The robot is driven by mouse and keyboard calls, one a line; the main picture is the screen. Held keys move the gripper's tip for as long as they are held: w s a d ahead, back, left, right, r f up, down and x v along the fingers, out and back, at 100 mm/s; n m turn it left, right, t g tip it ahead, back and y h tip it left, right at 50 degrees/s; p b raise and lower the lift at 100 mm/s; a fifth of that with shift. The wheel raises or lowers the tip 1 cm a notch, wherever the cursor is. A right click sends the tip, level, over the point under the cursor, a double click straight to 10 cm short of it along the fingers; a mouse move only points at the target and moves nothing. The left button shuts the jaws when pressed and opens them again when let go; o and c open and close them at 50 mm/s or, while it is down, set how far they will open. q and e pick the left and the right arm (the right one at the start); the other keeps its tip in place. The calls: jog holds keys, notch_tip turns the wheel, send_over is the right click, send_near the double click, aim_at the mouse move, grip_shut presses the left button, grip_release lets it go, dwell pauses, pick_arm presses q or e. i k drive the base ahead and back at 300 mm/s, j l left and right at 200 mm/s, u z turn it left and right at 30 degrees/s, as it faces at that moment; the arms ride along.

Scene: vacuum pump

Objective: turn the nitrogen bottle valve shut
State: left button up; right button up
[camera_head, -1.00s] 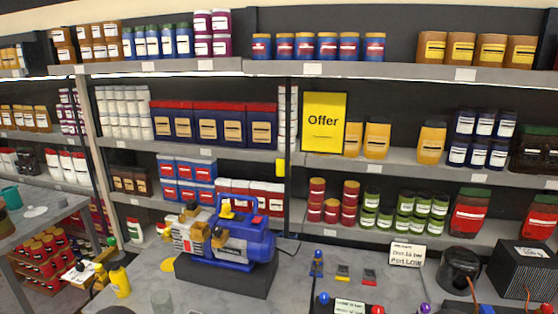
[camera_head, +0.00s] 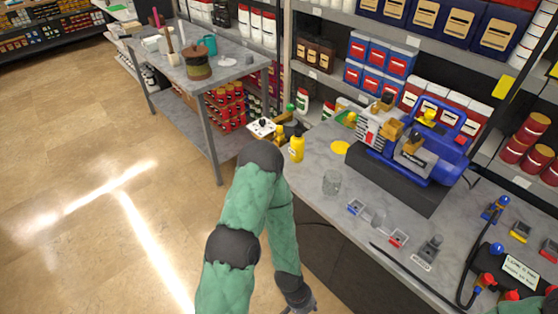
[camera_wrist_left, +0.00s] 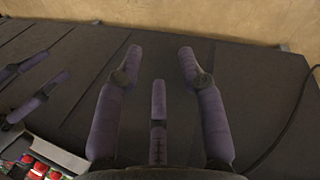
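No nitrogen bottle body can be made out.
The blue vacuum pump (camera_head: 428,140) sits behind on a dark base. A grey side table (camera_head: 205,72) stands left. Open floor (camera_head: 90,190) lies left of my arm.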

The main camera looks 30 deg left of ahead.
aim_at(289, 107)
jog(key=i+j, duration=0.1)
jog(key=j, duration=1.5)
jog(key=i+j, duration=0.15)
jog(key=j, duration=0.6)
jog(key=i+j, duration=0.1)
jog(key=j, duration=0.7)
jog(key=i+j+u, duration=0.1)
jog(key=i+j, duration=0.05)
jog(key=j, duration=0.05)
